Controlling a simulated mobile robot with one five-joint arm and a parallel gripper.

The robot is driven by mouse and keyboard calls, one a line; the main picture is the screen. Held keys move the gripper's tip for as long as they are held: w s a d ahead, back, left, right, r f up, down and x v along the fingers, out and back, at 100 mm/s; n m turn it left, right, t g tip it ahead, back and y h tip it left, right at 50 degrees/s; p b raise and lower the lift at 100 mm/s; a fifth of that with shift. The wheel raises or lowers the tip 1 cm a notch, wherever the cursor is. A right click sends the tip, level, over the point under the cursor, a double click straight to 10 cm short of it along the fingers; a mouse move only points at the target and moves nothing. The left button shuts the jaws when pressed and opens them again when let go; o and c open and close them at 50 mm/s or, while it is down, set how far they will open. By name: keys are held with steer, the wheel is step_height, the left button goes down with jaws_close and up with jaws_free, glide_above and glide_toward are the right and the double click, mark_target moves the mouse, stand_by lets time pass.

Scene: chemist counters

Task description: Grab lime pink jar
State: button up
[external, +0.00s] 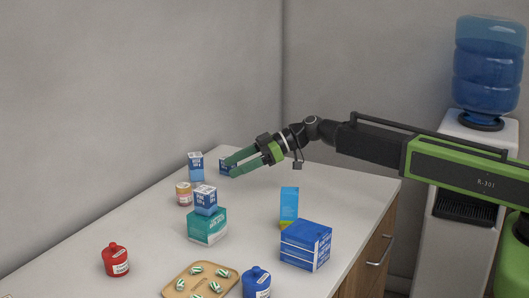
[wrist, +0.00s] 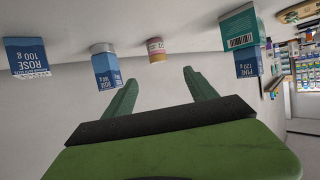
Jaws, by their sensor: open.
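A small round jar (external: 184,194) with a pale label, orange-pink in tone, stands on the counter left of my gripper in the external view. In the wrist view the jar (wrist: 156,50) has a pink label band and a yellowish end, and shows beyond and between my fingertips. My gripper (external: 231,168) is open and empty above the counter, its green fingers pointing left and a little down. The fingers also show in the wrist view (wrist: 161,79), apart from the jar. Nothing hides the jar in the wrist view.
Blue boxes (external: 195,166) (external: 205,199) stand close to the jar, one on a teal box (external: 207,227). Another blue box (external: 227,162) is partly hidden by my fingers. A light blue carton (external: 289,204), blue box stack (external: 306,246), red jar (external: 115,260) and tray (external: 180,292) stand nearer.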

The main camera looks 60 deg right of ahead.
steer(key=shift+s+d+f, duration=0.1)
steer(key=shift+d+f, duration=0.4)
steer(key=shift+f, duration=0.05)
steer(key=b, duration=0.4)
glide_toward(184, 192)
steer(key=w+f, duration=0.3)
steer(key=w, duration=0.1)
steer(key=shift+w+a, duration=0.1)
steer(key=shift+a, duration=0.2)
steer(key=shift+w+a+f, duration=0.1)
steer(key=shift+w+a, duration=0.2)
steer(key=b+x, duration=0.2)
steer(key=x, duration=0.3)
steer(key=shift+w+a, duration=0.15)
jaws_close()
